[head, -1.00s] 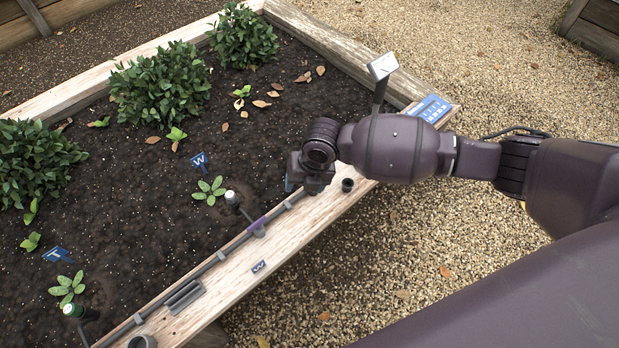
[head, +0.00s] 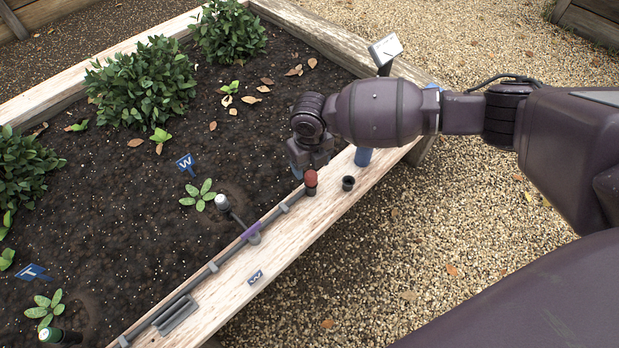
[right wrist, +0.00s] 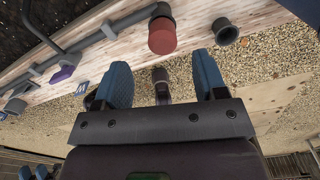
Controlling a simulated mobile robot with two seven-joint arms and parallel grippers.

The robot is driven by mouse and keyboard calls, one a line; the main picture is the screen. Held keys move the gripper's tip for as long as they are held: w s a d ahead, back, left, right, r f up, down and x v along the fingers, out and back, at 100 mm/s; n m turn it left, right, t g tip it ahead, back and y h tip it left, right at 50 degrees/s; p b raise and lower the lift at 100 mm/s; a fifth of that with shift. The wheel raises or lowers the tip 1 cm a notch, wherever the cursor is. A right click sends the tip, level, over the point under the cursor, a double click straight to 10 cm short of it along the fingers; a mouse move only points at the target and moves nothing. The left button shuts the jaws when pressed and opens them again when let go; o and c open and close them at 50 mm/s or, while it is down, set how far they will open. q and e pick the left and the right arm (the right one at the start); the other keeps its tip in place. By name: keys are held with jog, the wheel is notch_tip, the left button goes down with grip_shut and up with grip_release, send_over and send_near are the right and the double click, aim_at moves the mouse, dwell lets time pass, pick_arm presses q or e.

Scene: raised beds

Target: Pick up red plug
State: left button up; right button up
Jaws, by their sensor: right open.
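The red plug (head: 311,178) stands on the near wooden rim of the raised bed, at the end of a dark pipe. In the right wrist view the red plug (right wrist: 162,37) shows a round red end, beyond the fingertips. My right gripper (head: 310,159) is just behind the plug in the head view, mostly hidden by its own wrist. In the right wrist view its two blue fingers (right wrist: 161,72) are spread, with nothing held between them. The plug lies ahead of the gap, apart from the fingers. My left gripper is not seen in the head view.
An empty dark socket (head: 348,183) is right of the plug. Gravel lies clear in front.

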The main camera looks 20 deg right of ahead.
aim_at(311, 174)
notch_tip(311, 174, down, 4)
jog(key=shift+s+d+f+b, duration=0.15)
jog(key=shift+f+b, duration=0.1)
jog(key=shift+b, duration=0.65)
jog(key=shift+f, duration=0.4)
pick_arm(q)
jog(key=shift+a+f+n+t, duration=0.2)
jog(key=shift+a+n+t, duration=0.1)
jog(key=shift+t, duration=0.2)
pick_arm(e)
jog(key=shift+w+r, duration=0.1)
jog(key=shift+w, duration=0.1)
jog(key=c, duration=1)
